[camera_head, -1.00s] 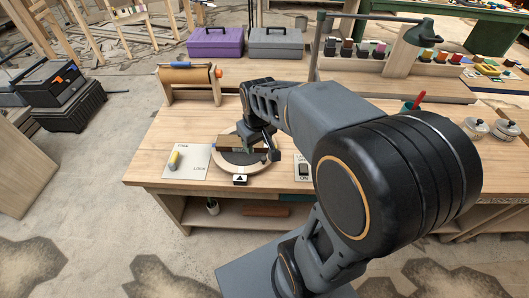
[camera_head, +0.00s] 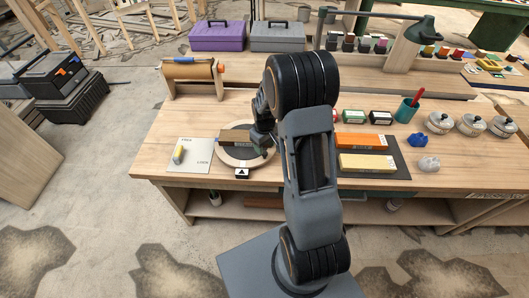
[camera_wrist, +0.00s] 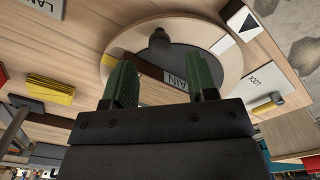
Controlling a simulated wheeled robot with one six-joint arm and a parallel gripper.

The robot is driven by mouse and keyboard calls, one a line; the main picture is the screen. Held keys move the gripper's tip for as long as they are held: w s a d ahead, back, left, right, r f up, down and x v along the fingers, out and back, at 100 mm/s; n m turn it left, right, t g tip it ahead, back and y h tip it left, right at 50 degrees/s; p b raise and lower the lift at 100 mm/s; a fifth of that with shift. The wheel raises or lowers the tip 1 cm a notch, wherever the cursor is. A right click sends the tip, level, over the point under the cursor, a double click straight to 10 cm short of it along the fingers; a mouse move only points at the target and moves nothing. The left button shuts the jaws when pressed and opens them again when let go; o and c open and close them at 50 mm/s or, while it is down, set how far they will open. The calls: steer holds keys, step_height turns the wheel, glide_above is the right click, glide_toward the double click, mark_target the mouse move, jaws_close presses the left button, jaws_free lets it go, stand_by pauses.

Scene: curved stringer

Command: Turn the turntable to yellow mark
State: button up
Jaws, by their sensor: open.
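The turntable (camera_head: 246,161), a pale ring with a dark centre, lies on the bench. A brown block with a label (camera_head: 236,138) sits across it. In the wrist view, the ring (camera_wrist: 228,68) carries a yellow patch (camera_wrist: 113,62) at left and a white patch (camera_wrist: 222,45) at right. A round dark knob (camera_wrist: 160,41) stands near the ring's edge. The arrow plate (camera_head: 242,173) is fixed at the front; in the wrist view it is nearest the white patch. My gripper (camera_wrist: 163,85) is open above the turntable, its green fingers apart; whether they touch anything is unclear.
Left of the turntable lies a FREE/LOCK card (camera_head: 189,155) with a yellow lever (camera_head: 178,154). Right of my arm are an orange stone (camera_head: 363,141) and a yellow stone (camera_head: 368,162) on a dark mat. A brown roll on a stand (camera_head: 190,73) is behind.

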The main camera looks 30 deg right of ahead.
mark_target(265, 152)
steer(key=shift+f, duration=2.65)
steer(key=shift+c, duration=0.3)
jaws_close()
